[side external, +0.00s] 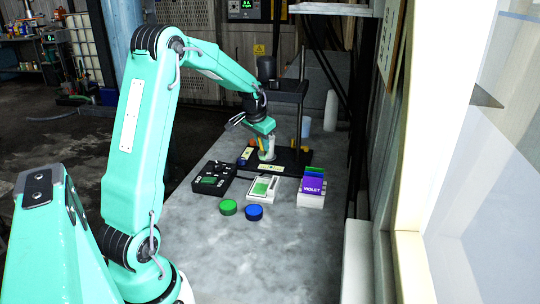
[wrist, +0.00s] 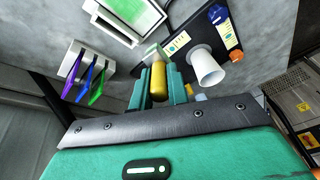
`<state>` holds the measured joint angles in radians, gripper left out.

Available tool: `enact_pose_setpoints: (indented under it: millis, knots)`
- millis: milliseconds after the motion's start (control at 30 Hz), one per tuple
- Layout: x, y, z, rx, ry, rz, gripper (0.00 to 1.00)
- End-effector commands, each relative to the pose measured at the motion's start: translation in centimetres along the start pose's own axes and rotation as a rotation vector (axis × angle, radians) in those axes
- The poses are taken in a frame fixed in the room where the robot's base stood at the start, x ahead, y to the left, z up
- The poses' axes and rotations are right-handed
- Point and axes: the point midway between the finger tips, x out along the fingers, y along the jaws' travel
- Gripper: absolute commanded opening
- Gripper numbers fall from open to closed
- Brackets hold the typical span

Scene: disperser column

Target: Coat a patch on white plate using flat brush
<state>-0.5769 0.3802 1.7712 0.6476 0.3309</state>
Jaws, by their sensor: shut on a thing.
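The white plate (side external: 262,189) lies on the grey bench and bears a green patch on its face. In the wrist view the plate (wrist: 98,33) is at the top, partly cut off. My gripper (wrist: 158,84) is shut on the flat brush, whose yellow handle (wrist: 158,78) stands between the fingers. Its pale green tip points toward the plate side and looks apart from it. In the side view my gripper (side external: 264,138) is above the black stand base, behind the plate; the brush is hard to make out there.
A white cup (wrist: 208,69) stands right beside the brush, on the black base. A holder with colour cards (side external: 312,186) is right of the plate. A black control box (side external: 213,180) is left. The near bench is clear.

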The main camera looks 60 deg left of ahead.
Motion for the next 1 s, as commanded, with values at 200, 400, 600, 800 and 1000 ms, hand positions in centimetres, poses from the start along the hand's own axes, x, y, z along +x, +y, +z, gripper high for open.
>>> enact_pose_setpoints:
  millis: [200,400,600,800,1000]
  knots:
    - [0.4,-0.5,0.2,0.001,-0.001,-0.003,0.00]
    - [1.2,-0.3,0.5,0.001,-0.002,-0.003,0.00]
    - [2.9,-0.1,1.1,0.001,-0.002,-0.002,0.00]
    - [4.6,0.1,1.7,0.001,-0.002,-0.003,0.00]
    - [6.3,0.2,2.2,0.001,-0.002,-0.003,0.00]
